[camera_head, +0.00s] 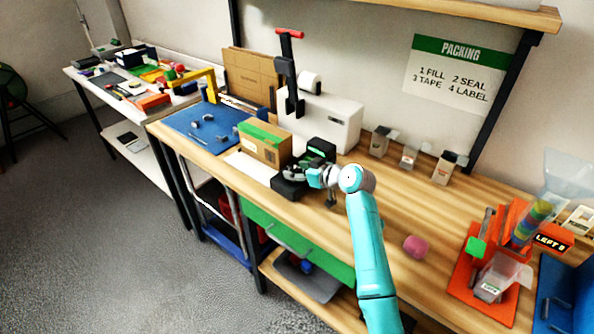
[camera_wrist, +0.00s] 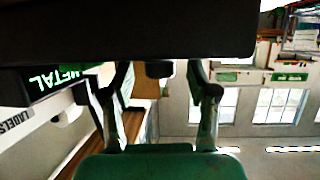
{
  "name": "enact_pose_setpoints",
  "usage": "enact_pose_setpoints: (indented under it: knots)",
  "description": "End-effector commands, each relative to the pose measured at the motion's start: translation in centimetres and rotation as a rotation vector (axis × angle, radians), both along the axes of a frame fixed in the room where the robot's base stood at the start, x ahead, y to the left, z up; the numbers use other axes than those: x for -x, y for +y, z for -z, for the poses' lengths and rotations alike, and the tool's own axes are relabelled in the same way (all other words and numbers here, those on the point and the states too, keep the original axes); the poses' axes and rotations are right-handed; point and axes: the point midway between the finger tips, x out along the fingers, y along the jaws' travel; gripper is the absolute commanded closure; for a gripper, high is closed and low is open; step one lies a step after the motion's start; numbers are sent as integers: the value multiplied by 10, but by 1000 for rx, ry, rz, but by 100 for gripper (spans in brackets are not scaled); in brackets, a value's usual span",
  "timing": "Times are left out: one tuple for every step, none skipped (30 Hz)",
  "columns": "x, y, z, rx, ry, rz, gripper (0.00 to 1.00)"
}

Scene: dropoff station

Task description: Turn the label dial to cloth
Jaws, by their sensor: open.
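The black label device (camera_head: 289,187) stands on the bench in the head view, with a small dark screen (camera_head: 321,147) behind it. In the wrist view the screen (camera_wrist: 55,79) reads METAL in green letters. My gripper (camera_head: 298,174) is over the device. In the wrist view its two dark fingers are apart, and my gripper (camera_wrist: 160,142) holds nothing that I can make out. A dark green rounded shape (camera_wrist: 160,165) lies at the bottom edge by the fingertips. I cannot tell whether it is the dial, or whether the fingers touch it.
A cardboard box (camera_head: 264,144) with green tape stands left of the device, near a blue mat (camera_head: 205,128). A white machine (camera_head: 325,117) stands behind. A pink block (camera_head: 415,247) and an orange stand (camera_head: 485,285) are to the right. Bench between device and block is mostly clear.

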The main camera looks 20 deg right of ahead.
Motion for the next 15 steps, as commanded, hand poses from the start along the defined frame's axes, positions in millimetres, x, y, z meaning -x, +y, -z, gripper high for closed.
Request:
enact_pose_setpoints:
  knots:
    - [-2,1,1,0,0,0,41]
    - [-2,1,1,0,0,0,41]
    - [-3,2,1,0,0,0,41]
    - [-3,2,1,1,0,0,41]
    - [-3,2,1,1,0,0,41]
    - [-3,2,1,1,0,0,41]
    - [-3,2,1,1,0,0,41]
    - [-3,2,1,1,0,0,41]
    - [-3,2,1,1,0,0,41]
    - [-3,2,1,1,0,0,44]
    - [-3,2,1,1,0,0,51]
    - [-3,2,1,1,0,0,61]
    - [-2,1,1,0,0,0,69]
    - [-2,1,1,0,0,0,76]
    - [-2,1,1,0,0,0,86]
